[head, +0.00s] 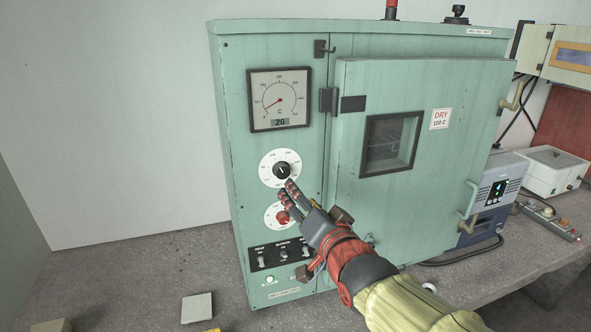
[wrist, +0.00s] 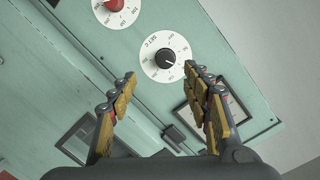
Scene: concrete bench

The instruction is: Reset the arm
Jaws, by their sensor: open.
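My gripper (head: 285,197) is in front of the control panel of a green oven (head: 433,210), near its two dials. In the wrist view my gripper (wrist: 160,85) is open and empty, its fingers apart with the black knob (wrist: 166,58) of the white temperature dial between and beyond the tips. In the head view that black knob (head: 281,170) is just above the fingertips. The red knob (head: 283,217) is just below them, close to a finger. I cannot tell whether a finger touches the panel. My arm (head: 360,270) reaches in from the lower right.
The oven door, with its window (head: 391,143), looks closed. A gauge (head: 280,98) with a small display reading 20 is above the dials. Switches (head: 283,253) are below. A pale tile (head: 197,308) lies on the bench. Devices (head: 497,190) and a power strip (head: 548,218) stand right.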

